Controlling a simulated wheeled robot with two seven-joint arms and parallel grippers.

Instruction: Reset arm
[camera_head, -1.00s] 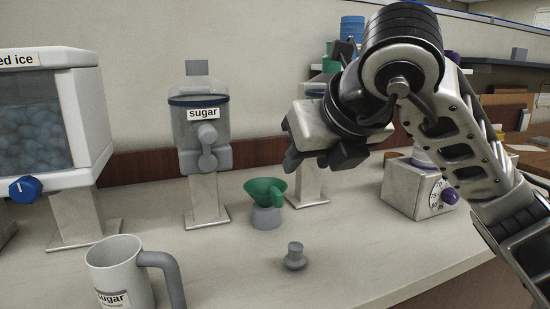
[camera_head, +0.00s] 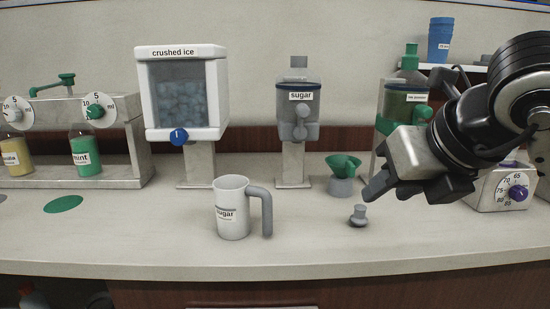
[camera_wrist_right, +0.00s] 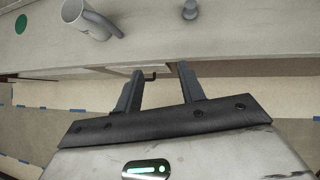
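My right gripper (camera_head: 418,194) hangs at the right of the head view, above the counter and in front of a green-lidded dispenser. In the right wrist view its two fingers (camera_wrist_right: 158,88) stand apart with nothing between them, so it is open and empty. The wrist view looks past the fingers to the counter's front edge and the floor. My left gripper is in neither view.
A white sugar mug (camera_head: 231,222) stands on the counter (camera_head: 130,240). A small grey tamper-like piece (camera_head: 358,215) and a green funnel (camera_head: 343,166) stand near my right gripper. Crushed ice (camera_head: 187,100) and sugar (camera_head: 298,112) dispensers stand behind. The front counter strip is clear.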

